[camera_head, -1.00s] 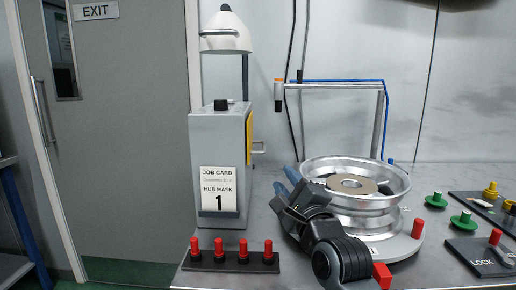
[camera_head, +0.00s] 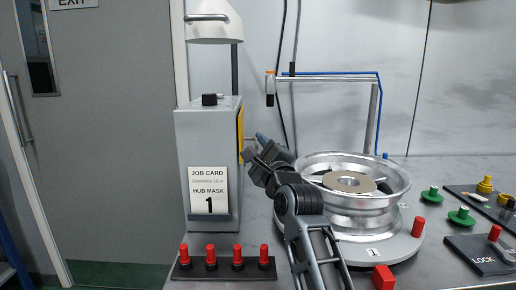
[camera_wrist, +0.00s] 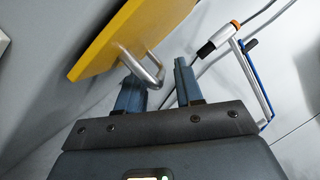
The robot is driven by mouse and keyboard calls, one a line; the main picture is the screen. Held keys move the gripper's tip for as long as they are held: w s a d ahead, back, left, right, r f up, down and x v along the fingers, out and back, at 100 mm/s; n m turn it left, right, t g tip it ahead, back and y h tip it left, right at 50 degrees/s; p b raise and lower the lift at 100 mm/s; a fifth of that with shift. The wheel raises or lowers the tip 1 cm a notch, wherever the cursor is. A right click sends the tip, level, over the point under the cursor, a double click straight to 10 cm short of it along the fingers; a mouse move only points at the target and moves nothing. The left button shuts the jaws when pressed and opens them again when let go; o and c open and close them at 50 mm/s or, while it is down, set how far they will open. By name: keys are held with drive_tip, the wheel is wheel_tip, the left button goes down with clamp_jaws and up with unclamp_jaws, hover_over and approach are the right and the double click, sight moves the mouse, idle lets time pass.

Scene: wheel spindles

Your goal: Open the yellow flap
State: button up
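The yellow flap (camera_head: 240,135) is on the right side of the grey box (camera_head: 207,140), seen edge-on in the head view. In the wrist view the flap (camera_wrist: 135,35) fills the upper left, with a bent metal handle (camera_wrist: 150,68) on its face. My gripper (camera_wrist: 160,78) is open, its two blue fingers apart. The handle's outer end is at the left fingertip, overlapping the gap; I cannot tell whether they touch. In the head view my gripper (camera_head: 262,146) is just right of the flap, and the handle cannot be made out there.
A silver wheel rim (camera_head: 355,195) on a round base stands right of my arm. A metal frame with a blue hose (camera_head: 330,77) rises behind it. A rack of red pegs (camera_head: 225,268) lies in front of the box. A lamp (camera_head: 213,22) hangs above.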

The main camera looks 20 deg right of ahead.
drive_tip(key=shift+c, duration=0.2)
clamp_jaws()
idle(0.5)
